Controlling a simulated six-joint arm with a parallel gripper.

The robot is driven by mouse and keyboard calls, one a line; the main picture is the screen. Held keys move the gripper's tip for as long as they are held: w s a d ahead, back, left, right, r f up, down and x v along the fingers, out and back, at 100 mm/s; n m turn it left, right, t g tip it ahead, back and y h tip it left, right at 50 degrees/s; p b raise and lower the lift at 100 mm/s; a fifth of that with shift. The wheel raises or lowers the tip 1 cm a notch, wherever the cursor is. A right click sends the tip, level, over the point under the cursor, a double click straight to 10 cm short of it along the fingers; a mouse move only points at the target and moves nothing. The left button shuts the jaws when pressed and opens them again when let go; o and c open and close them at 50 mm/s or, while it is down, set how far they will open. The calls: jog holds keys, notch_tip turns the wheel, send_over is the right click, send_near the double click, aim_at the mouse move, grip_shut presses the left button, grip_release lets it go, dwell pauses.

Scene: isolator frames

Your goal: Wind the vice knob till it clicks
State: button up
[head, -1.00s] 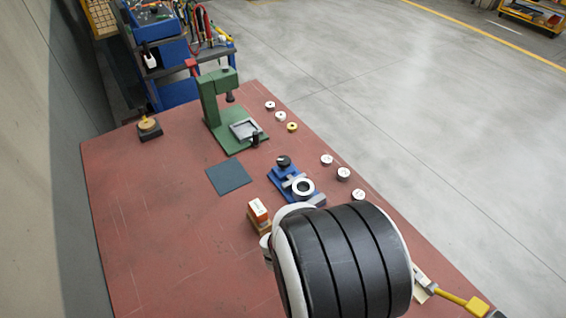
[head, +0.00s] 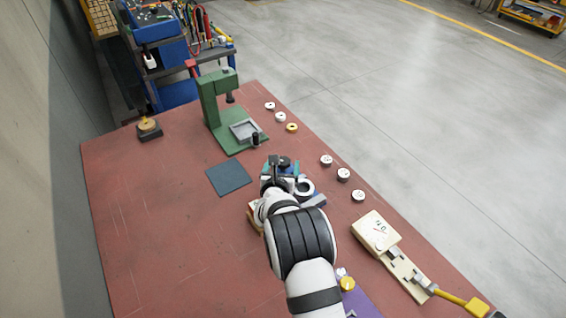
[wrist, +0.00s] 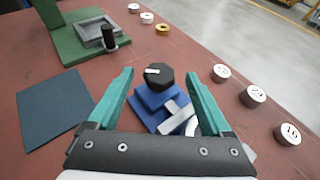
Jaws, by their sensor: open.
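The blue vice (head: 312,199) stands on the red bench, partly covered by my arm in the head view. Its dark knob (wrist: 159,78), with a pale mark on top, shows in the wrist view at the vice's far end. It also shows in the head view (head: 284,161). My gripper (wrist: 160,82) is open, its teal fingers apart on the left and right of the knob in the picture. I see no finger touching the knob. The vice (wrist: 160,106) also shows between the fingers, with a grey jaw and a ring part.
A green press (head: 213,110) stands beyond the vice, and a dark blue mat (head: 229,178) lies to the left. Several labelled round weights (head: 344,173) lie along the right edge. A wooden block with a yellow-handled tool (head: 375,232) lies at the near right.

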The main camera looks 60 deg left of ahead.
jog(key=shift+x, duration=0.85)
jog(key=shift+r, duration=0.1)
grip_shut()
jog(key=m+t+h, duration=0.2)
jog(key=m, duration=0.1)
jog(key=shift+s+a+t, duration=0.15)
jog(key=shift+s+t, duration=0.05)
jog(key=shift+t, duration=0.1)
jog(key=shift+a+m+t+h, duration=0.15)
jog(key=shift+m+t+h, duration=0.65)
jog(key=shift+m+h, duration=0.85)
jog(key=shift+h, duration=0.35)
